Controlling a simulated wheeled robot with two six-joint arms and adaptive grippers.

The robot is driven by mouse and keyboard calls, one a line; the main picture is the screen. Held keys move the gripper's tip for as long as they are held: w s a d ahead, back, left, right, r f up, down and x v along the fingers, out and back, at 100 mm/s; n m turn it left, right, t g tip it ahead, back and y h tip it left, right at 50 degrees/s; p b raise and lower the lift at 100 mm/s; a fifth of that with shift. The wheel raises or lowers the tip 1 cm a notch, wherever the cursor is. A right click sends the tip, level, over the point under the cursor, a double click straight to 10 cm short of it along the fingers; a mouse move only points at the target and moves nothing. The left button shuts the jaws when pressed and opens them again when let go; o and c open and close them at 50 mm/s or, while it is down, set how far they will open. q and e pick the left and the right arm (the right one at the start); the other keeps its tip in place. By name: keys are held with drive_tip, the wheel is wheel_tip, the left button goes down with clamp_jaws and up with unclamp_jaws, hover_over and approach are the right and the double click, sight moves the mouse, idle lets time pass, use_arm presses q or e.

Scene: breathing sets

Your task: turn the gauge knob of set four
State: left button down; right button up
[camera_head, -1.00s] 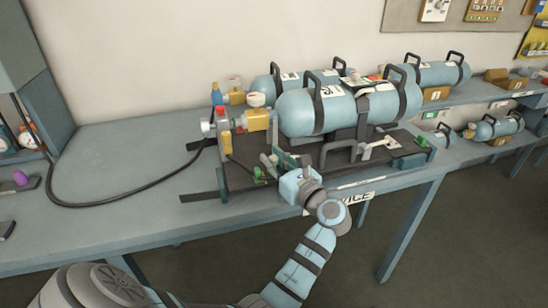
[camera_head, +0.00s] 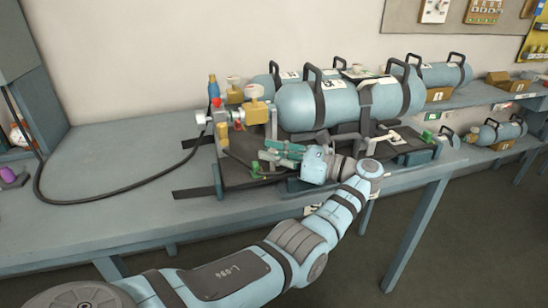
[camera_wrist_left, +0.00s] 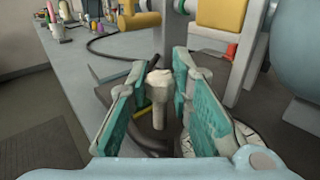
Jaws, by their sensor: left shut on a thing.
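The front breathing set, with a large pale blue cylinder (camera_head: 340,104), lies on a dark backplate (camera_head: 240,172) on the bench. I cannot read its number surely. My left gripper (camera_head: 268,154) is low at the near left of this set, below the brass valve (camera_head: 255,112), with its fingers pointing left. In the left wrist view my left gripper (camera_wrist_left: 158,95) has its teal-padded fingers on either side of a pale grey knob (camera_wrist_left: 158,85) with a short stem, and is shut on it. A white dial (camera_wrist_left: 244,137) shows partly behind the right finger. My right gripper is out of view.
A black hose (camera_head: 110,193) loops over the bench (camera_head: 120,150) to the left. A yellow block (camera_wrist_left: 220,15) and a dark strap are close to the fingers. The bench's left part is mostly clear.

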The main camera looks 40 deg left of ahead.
sight(271, 151)
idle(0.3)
use_arm(q)
drive_tip(key=c, duration=1.4)
unclamp_jaws()
drive_tip(key=shift+s+a, duration=0.1)
wheel_tip(271, 151, up, 10)
